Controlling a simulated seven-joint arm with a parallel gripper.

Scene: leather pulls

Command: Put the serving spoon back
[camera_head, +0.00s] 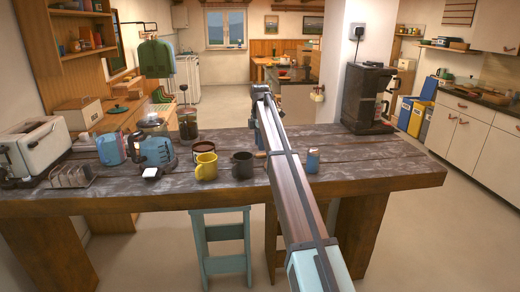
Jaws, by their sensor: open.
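I cannot make out a serving spoon in the head view. My arm (296,200) reaches from the bottom right over the wooden table (400,178) to a dark part (258,90) at its far end. No gripper fingers can be made out there, and the arm hides part of the table behind it. A small brownish shape (260,140) shows just left of the arm; I cannot tell what it is.
A yellow mug (206,167), a black mug (242,165) and blue appliances (155,152) stand left of the arm. A blue item (313,161) and a coffee machine (368,98) stand right. A toaster (36,148) and toast rack (72,177) are far left. The table's front right is clear.

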